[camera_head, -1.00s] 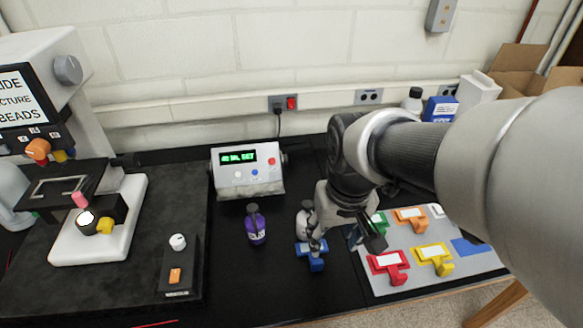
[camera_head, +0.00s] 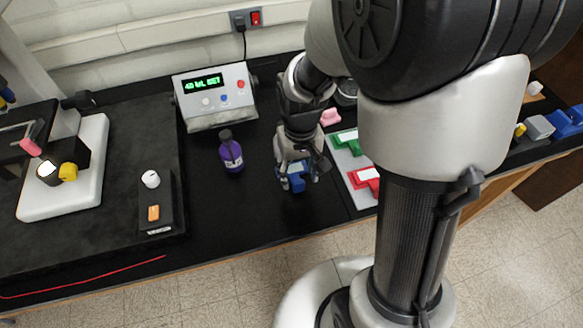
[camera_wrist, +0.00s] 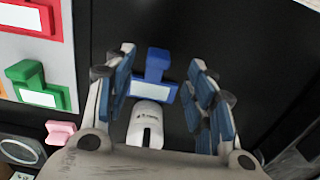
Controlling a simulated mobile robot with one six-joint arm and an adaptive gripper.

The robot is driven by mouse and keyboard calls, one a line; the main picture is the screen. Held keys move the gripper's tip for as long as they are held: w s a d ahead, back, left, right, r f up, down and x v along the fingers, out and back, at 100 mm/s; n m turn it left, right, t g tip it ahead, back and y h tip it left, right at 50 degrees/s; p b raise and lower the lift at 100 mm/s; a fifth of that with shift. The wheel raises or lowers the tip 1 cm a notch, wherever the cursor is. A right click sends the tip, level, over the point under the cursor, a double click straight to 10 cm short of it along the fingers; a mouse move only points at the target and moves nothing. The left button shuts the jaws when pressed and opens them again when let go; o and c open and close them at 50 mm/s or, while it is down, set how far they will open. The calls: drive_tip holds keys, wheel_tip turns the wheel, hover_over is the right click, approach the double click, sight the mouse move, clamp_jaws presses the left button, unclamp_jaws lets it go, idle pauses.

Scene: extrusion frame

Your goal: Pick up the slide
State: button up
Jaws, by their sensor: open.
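The slide appears to be the blue T-shaped piece (camera_wrist: 153,72) on the black bench; it also shows in the head view (camera_head: 295,183). My gripper (camera_wrist: 162,60) is open. In the wrist view its two fingers lie on either side of the blue piece, with dark gaps between. In the head view my gripper (camera_head: 297,177) is down over the blue piece and partly hides it. I cannot tell whether a finger touches it. A white rounded thing (camera_wrist: 147,122) with a dark slot overlaps the near edge of the blue piece in the wrist view.
A purple bottle (camera_head: 231,152) stands left of my gripper, before a display box (camera_head: 214,95). A light tray (camera_head: 352,160) at right holds a green piece (camera_head: 345,142) and a red piece (camera_head: 365,180). A pink piece (camera_wrist: 60,132) is nearby. The black bench is bare between bottle and gripper.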

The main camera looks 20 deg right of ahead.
sight(299, 182)
drive_tip(key=shift+w+d+f+b, duration=0.1)
drive_tip(key=shift+f+b, duration=1.15)
drive_tip(key=shift+f, duration=1.85)
drive_tip(key=shift+r, duration=0.1)
drive_tip(key=shift+c, duration=0.2)
clamp_jaws()
drive_tip(key=shift+r, duration=0.2)
